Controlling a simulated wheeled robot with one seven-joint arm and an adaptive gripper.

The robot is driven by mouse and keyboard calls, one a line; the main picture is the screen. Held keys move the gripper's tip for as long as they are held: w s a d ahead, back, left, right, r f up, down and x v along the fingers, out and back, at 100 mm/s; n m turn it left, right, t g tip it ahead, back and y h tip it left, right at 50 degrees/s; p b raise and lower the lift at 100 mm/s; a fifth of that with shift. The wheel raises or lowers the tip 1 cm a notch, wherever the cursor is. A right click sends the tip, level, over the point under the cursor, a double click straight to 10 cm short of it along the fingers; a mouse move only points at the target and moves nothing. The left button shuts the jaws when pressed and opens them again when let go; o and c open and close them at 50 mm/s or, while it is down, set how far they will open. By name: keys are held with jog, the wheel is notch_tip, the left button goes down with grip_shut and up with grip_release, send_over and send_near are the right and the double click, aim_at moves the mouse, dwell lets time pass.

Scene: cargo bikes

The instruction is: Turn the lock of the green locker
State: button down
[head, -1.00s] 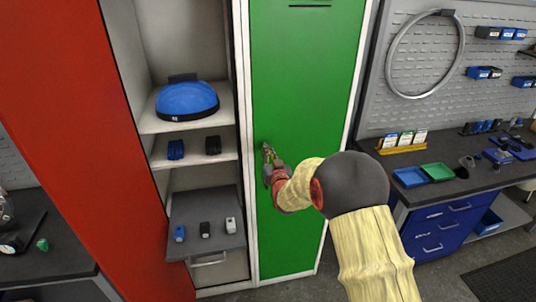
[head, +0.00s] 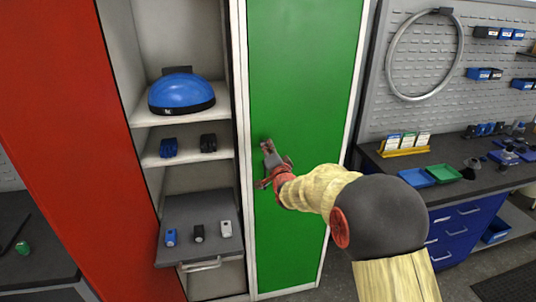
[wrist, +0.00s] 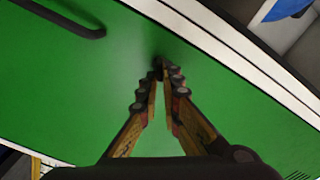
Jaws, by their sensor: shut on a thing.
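The green locker (head: 305,90) has a flat, shut door in the middle of the head view. My gripper (head: 267,146) is at the door's left edge, about mid-height. In the wrist view my gripper (wrist: 160,72) has its fingertips together on the small dark lock (wrist: 158,60) on the green face. The fingertips hide most of the lock, so its angle cannot be told. A dark bar handle (wrist: 62,18) sticks out of the door at the upper left of the wrist view, apart from the fingers.
Left of the green door is an open locker with shelves holding a blue helmet (head: 181,93) and small blue and black items. A red door (head: 75,130) stands open further left. A workbench (head: 450,190) with trays is on the right.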

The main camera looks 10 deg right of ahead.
jog(key=m+b, duration=0.1)
jog(key=m, duration=0.1)
jog(key=m+b, duration=0.1)
jog(key=m, duration=0.1)
jog(key=m+b, duration=0.1)
jog(key=m, duration=0.1)
jog(key=shift+d+f+b, duration=0.1)
jog(key=shift+f+b, duration=0.2)
jog(key=shift+f, duration=0.05)
jog(key=shift+m, duration=0.3)
jog(key=c, duration=2.1)
grip_release()
jog(key=shift+o, duration=0.5)
jog(key=s, duration=1.2)
